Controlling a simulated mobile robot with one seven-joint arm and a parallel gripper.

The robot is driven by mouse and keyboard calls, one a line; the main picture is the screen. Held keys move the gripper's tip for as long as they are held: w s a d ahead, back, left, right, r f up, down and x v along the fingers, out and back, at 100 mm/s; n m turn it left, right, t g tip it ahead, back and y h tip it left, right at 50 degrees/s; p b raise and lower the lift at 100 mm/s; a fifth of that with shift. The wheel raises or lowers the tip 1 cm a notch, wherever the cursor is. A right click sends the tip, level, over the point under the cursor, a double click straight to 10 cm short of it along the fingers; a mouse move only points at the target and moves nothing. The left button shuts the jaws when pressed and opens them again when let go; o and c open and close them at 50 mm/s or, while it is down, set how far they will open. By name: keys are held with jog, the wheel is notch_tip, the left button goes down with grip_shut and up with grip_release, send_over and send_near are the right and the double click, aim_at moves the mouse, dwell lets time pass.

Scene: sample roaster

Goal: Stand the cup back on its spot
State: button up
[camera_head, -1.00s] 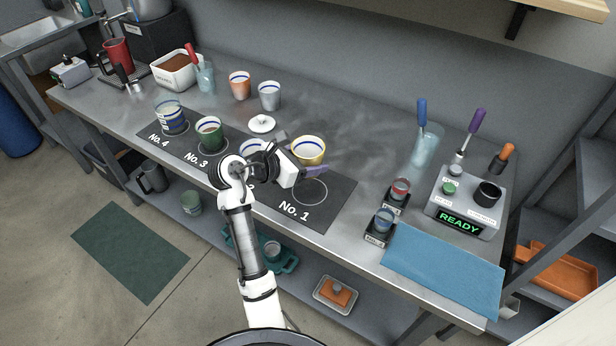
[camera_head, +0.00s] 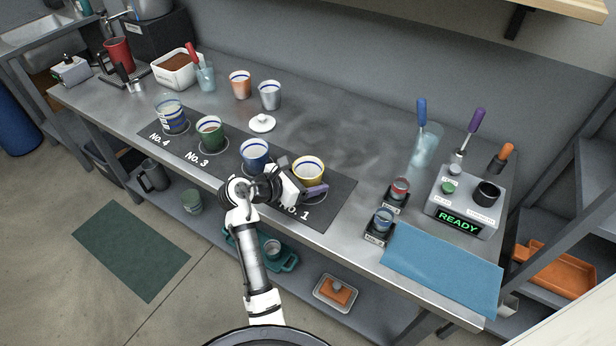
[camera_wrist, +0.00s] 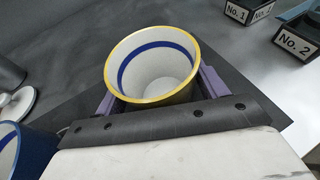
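The yellow-rimmed cup (camera_head: 308,172), pale inside with a blue band, is over the No. 1 end of the dark mat (camera_head: 338,200). It looks upright and empty; I cannot tell whether its base touches the mat. My gripper (camera_head: 306,190) reaches it from the front left, and its purple fingers lie on either side of the cup. In the wrist view, the cup (camera_wrist: 153,68) sits between both fingers of my gripper (camera_wrist: 158,90), which look closed on its sides. The No. 1 ring is mostly hidden behind the cup and gripper.
A blue cup (camera_head: 254,154) stands close left of my gripper, with a green cup (camera_head: 210,132) and a No. 4 cup (camera_head: 172,117) further left. A white lid (camera_head: 262,123) lies behind. Sample holders (camera_head: 382,224) and a blue cloth (camera_head: 445,268) are to the right.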

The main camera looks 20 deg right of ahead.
jog(key=shift+o, duration=0.9)
jog(key=shift+a+r, duration=0.1)
jog(key=b+v, duration=0.2)
jog(key=v, duration=1)
jog(key=shift+w, duration=0.1)
